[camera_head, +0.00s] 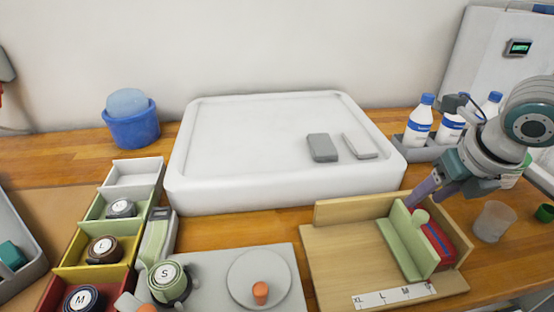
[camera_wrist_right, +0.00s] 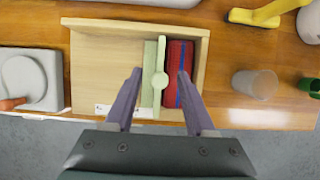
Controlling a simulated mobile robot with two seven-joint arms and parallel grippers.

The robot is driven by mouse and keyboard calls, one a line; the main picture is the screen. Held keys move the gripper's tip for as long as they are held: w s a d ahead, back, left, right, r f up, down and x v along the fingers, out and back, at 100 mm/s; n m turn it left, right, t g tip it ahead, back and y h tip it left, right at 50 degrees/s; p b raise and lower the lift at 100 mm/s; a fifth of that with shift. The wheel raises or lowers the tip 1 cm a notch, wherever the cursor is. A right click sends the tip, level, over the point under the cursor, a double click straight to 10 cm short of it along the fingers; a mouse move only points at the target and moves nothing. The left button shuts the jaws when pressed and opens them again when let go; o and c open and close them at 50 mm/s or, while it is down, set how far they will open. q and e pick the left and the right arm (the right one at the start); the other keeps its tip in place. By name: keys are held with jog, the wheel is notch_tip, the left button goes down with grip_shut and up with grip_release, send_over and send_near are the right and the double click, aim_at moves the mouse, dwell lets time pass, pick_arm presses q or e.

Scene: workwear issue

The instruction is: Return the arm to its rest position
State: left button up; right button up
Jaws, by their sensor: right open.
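My right gripper (camera_head: 432,188) comes in from the right in the head view. It is above the wooden tray (camera_head: 342,262), near the green divider (camera_head: 408,240) and the red folded item (camera_head: 437,243). In the right wrist view its two purple fingers (camera_wrist_right: 158,98) are apart, with nothing clearly held between them. The green divider (camera_wrist_right: 152,75) and the red item (camera_wrist_right: 180,72) show beyond the fingertips. My left gripper does not show in either view.
A white raised tray (camera_head: 180,180) with two grey blocks stands behind. White bottles (camera_head: 419,122) and a clear cup (camera_head: 493,221) are close to my right arm. Coloured bins (camera_head: 115,235) with labelled rolls, a grey board (camera_head: 215,262) and a blue tub (camera_head: 133,128) are at left.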

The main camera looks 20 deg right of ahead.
notch_tip(320, 180, up, 3)
jog(key=shift+f+p, duration=0.1)
jog(key=shift+p, duration=0.95)
